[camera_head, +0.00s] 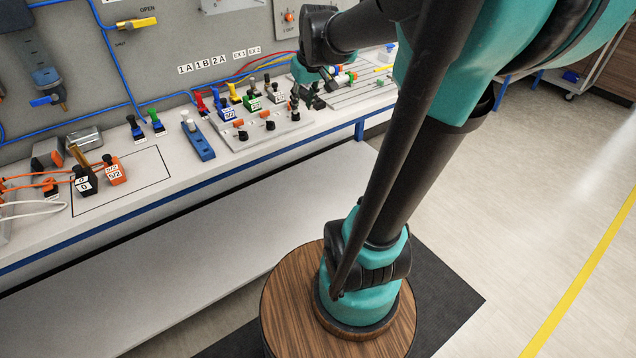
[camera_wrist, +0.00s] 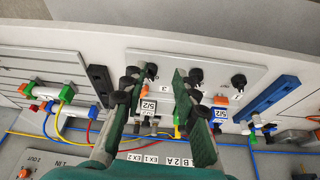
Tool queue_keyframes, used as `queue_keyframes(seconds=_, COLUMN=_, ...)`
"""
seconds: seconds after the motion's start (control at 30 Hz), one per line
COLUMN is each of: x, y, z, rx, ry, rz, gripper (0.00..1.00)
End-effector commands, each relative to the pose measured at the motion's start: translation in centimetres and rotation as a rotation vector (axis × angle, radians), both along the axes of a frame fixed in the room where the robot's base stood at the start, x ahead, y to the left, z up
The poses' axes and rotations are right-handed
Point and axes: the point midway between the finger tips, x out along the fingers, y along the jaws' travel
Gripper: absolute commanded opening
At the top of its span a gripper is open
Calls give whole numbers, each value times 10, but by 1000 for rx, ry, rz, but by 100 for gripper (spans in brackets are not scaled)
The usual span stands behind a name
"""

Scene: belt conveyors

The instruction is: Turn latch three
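A pale latch panel (camera_head: 250,141) on the bench carries a row of black latch knobs and orange parts. It also shows in the wrist view (camera_wrist: 200,66). My gripper (camera_head: 307,101) is over the panel's right end in the head view. In the wrist view, my gripper (camera_wrist: 155,76) has its fingers spread. A black knob (camera_wrist: 152,70) lies between the fingertips in that picture; I cannot tell whether they touch it. Two more knobs show to the right, a middle knob (camera_wrist: 195,74) and an end knob (camera_wrist: 238,81). The latch numbers are too small to read surely.
Valves with coloured levers stand close behind the panel, one with a 5/2 label (camera_wrist: 148,104). A blue bar (camera_wrist: 268,98) lies beside the panel, and a black block (camera_wrist: 99,84) on its other side. Cables (camera_wrist: 66,112) run nearby. Open floor (camera_head: 540,180) lies to the right.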

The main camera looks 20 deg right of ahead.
Motion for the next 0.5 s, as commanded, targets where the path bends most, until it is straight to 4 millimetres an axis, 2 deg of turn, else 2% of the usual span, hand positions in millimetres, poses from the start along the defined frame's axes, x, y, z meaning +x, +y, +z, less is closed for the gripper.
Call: queue_keyframes(seconds=0.5, x=-64, y=5, z=-70, rx=-2, ry=6, rz=-81, gripper=29)
